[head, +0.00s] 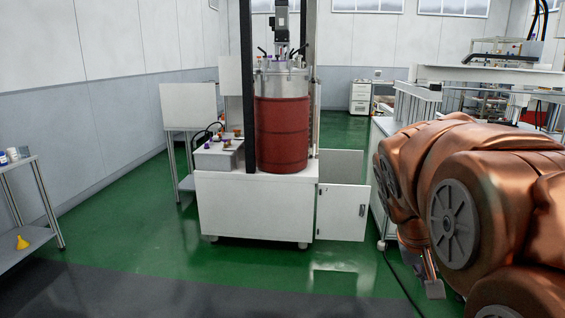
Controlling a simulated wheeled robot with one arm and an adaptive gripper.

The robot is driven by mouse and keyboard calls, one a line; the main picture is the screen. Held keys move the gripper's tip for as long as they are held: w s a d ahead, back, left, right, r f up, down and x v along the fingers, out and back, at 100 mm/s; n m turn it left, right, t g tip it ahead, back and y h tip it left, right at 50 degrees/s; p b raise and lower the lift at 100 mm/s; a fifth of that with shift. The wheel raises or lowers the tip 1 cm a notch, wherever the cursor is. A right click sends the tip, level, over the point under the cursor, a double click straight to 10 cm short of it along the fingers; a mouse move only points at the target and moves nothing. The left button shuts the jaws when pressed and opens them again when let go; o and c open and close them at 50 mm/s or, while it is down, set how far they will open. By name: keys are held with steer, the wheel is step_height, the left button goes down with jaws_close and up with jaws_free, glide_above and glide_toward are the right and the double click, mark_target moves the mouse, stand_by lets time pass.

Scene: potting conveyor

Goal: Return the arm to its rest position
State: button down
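My copper-coloured arm (480,190) fills the right side of the head view, folded close to the camera. Its round grey joint caps face me. Below the arm, a small grey part that looks like a piece of my gripper (432,284) shows over the green floor. The arm's links hide most of it, so I cannot see both fingers or whether anything is held.
A white machine base (255,208) with a red drum (282,133) stands ahead, its cabinet door (341,212) open. A metal shelf (30,165) with a yellow funnel (22,242) is at left. White framed equipment (415,105) stands behind my arm. Green floor (150,230) is clear between.

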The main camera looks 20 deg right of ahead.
steer(key=s+a+f+n+y+p, duration=0.1)
steer(key=s+a+n+p, duration=0.1)
steer(key=s+a, duration=0.2)
steer(key=s+a+f+n+g+y+p, duration=0.1)
steer(key=s+a+y+p, duration=0.1)
steer(key=a, duration=0.9)
steer(key=s+a+f+n+g+y+p, duration=0.1)
steer(key=s+a+n+y+p, duration=0.1)
steer(key=s+a+p, duration=0.2)
steer(key=s+a, duration=0.3)
steer(key=shift+a+n, duration=0.2)
steer(key=shift+n, duration=0.1)
steer(key=shift+d, duration=0.15)
